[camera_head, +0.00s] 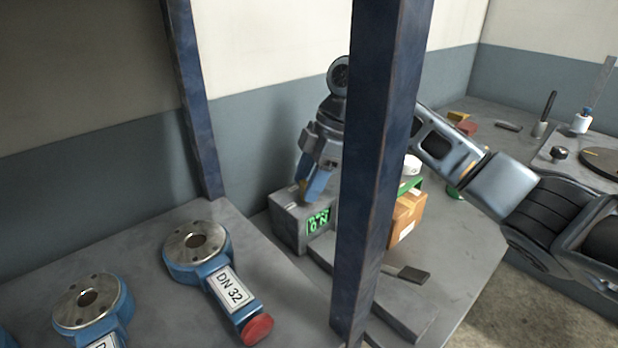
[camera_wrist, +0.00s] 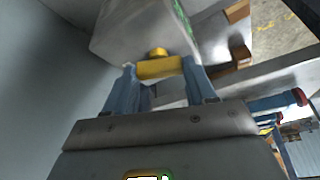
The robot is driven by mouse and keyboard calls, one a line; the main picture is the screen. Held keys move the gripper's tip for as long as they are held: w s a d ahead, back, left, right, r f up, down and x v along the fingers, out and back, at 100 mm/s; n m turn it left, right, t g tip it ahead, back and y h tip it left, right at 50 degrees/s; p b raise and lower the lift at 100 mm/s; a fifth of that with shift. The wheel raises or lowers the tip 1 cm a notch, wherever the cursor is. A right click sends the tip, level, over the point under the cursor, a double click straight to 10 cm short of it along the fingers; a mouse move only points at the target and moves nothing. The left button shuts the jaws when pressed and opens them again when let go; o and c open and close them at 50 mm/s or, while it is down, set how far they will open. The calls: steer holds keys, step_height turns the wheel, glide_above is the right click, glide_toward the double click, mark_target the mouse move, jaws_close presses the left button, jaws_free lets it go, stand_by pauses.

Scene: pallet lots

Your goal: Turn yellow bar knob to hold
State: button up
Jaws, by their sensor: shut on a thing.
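The yellow bar knob (camera_wrist: 158,68) sits on a grey box and shows between my fingers in the wrist view. In the head view it is mostly hidden by the fingers. The grey box (camera_head: 287,222) stands on the bench and has a green lit display (camera_head: 318,221) on its front that seems to read "ON", with a smaller line above that I cannot read surely. My gripper (camera_head: 306,192) points down at the top of the box, and its blue fingers are shut on the knob, one on each side; it also shows in the wrist view (camera_wrist: 160,75).
A dark blue post (camera_head: 375,170) stands in front of my arm and hides part of the bench. Blue flanged parts, one labelled DN 32 (camera_head: 230,288), lie at the left. A cardboard box (camera_head: 405,217) stands right of the post.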

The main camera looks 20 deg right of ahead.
steer(key=shift+w+n+g+b, duration=0.15)
steer(key=shift+n+g, duration=0.3)
steer(key=shift+n, duration=0.7)
steer(key=shift+s+n+g+b, duration=0.15)
steer(key=shift+n+g, duration=0.3)
steer(key=shift+n, duration=0.7)
steer(key=shift+w, duration=0.1)
steer(key=o, duration=1)
steer(key=shift+o, duration=0.2)
steer(key=shift+r, duration=0.1)
steer(key=v, duration=0.7)
steer(key=shift+r, duration=0.3)
steer(key=shift+w, duration=0.1)
